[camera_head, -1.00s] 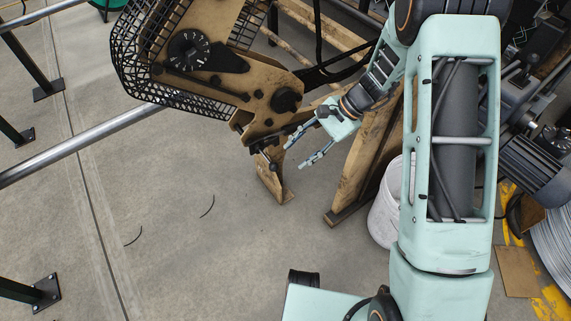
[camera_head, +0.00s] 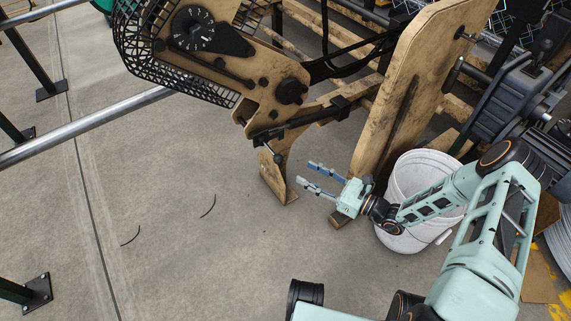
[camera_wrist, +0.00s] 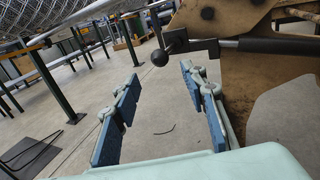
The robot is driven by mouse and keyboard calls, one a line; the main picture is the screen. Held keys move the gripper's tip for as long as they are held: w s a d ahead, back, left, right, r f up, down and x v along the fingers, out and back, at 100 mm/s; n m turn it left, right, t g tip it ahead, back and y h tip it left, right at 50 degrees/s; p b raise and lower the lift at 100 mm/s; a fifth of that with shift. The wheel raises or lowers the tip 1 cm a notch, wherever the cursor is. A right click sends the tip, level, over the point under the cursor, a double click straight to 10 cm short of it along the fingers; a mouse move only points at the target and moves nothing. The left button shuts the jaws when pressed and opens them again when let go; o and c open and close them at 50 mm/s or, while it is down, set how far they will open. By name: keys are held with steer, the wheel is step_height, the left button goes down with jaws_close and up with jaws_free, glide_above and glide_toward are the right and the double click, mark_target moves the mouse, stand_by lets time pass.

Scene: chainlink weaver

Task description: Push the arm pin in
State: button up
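A black rod, likely the arm pin (camera_head: 268,136), sits on the lower end of the worn tan machine arm (camera_head: 262,100). A black ball knob (camera_head: 278,158) hangs on a short stem just below it. In the wrist view the ball knob (camera_wrist: 160,58) shows at upper middle, and a black cylinder (camera_wrist: 272,46) runs right from it across the tan plate (camera_wrist: 240,75). I cannot tell how deep the pin sits. My gripper (camera_head: 306,174) is open and empty, right of and slightly below the knob, apart from it. Its blue-padded fingers (camera_wrist: 158,82) stand wide apart in the wrist view.
A tall tan panel (camera_head: 415,75) stands right of the machine arm. A white bucket (camera_head: 415,235) stands beside my forearm. A metal rail (camera_head: 80,130) and a black mesh guard (camera_head: 130,50) lie to the left. The concrete floor at lower left is mostly clear.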

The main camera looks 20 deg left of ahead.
mark_target(276, 157)
steer(key=b+x, duration=0.2)
steer(key=x, duration=0.7)
steer(key=shift+a, duration=0.25)
steer(key=shift+f, duration=0.1)
jaws_close()
